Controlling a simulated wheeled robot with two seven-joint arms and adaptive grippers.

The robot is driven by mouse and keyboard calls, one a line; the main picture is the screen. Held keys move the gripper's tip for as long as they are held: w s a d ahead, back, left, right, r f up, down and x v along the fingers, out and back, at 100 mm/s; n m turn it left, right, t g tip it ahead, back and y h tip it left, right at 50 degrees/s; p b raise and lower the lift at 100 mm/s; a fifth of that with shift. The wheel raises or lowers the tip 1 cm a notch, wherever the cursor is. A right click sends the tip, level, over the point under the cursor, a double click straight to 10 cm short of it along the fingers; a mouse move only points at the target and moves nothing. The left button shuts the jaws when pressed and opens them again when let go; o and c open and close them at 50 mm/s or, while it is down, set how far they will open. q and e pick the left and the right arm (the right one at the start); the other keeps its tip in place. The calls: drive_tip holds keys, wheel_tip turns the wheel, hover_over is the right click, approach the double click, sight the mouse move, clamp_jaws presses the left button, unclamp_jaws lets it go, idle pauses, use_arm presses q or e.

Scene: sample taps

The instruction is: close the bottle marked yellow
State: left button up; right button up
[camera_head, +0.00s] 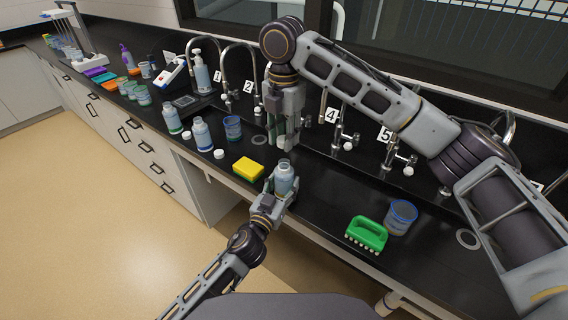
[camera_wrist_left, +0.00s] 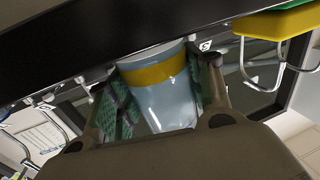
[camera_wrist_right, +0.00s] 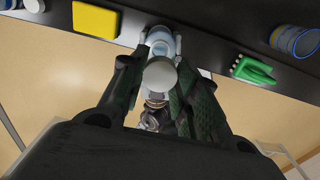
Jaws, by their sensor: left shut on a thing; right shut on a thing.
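The bottle (camera_head: 284,172), pale blue with a yellow band in the left wrist view (camera_wrist_left: 150,72), stands roughly upright at the counter's front edge. My left gripper (camera_head: 274,189) is shut on it, a finger on each side. My right gripper (camera_head: 283,143) is above and behind the bottle, pointing down, shut on a round white cap (camera_wrist_right: 160,77). In the right wrist view the cap partly covers the bottle, whose neck shows beyond it. The cap looks apart from the bottle, but the exact gap is unclear.
A yellow sponge (camera_head: 248,168) lies left of the bottle. A green brush (camera_head: 367,234) and a blue-rimmed beaker (camera_head: 400,218) are to the right. More bottles (camera_head: 201,134), a beaker (camera_head: 233,127) and a loose white cap (camera_head: 219,153) stand left. Numbered taps line the back.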

sight(284, 162)
drive_tip(key=shift+f, duration=2.2)
drive_tip(key=shift+f, duration=0.15)
drive_tip(key=shift+f, duration=0.75)
drive_tip(key=shift+f, duration=0.55)
